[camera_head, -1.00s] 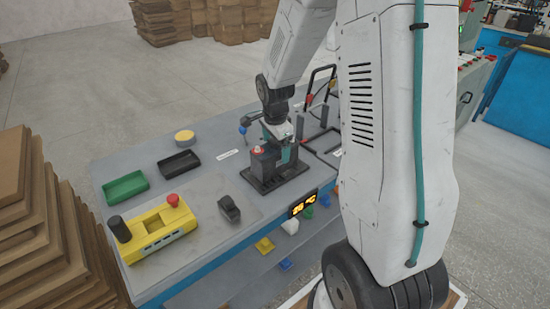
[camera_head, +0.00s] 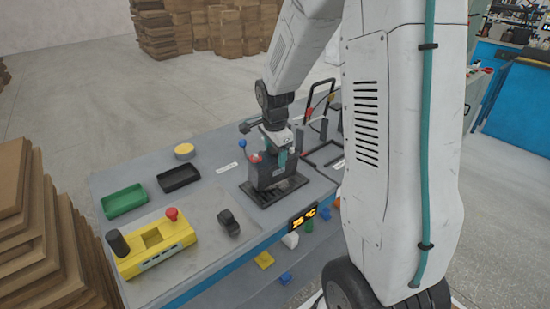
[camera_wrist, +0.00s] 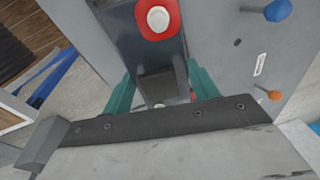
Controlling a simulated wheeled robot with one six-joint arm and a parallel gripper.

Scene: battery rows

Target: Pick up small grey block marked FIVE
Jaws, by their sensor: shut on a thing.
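A dark grey block (camera_wrist: 160,50) with a red square and a white knob on top is between the teal fingers of my gripper (camera_wrist: 160,88) in the wrist view. The fingers are shut on its two sides. In the head view the block (camera_head: 266,173) is upright at the black slotted base (camera_head: 292,188), with my gripper (camera_head: 276,160) on it. I cannot tell whether it touches the base. No FIVE marking is readable, and the lower part of the block is hidden.
A green tray (camera_head: 124,200), a black tray (camera_head: 178,180) and a yellow box with a red button (camera_head: 155,247) are on the grey table (camera_head: 215,195). A blue knob (camera_head: 242,143) and a black frame (camera_head: 325,155) are close to my gripper. Cardboard (camera_head: 50,245) is stacked at left.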

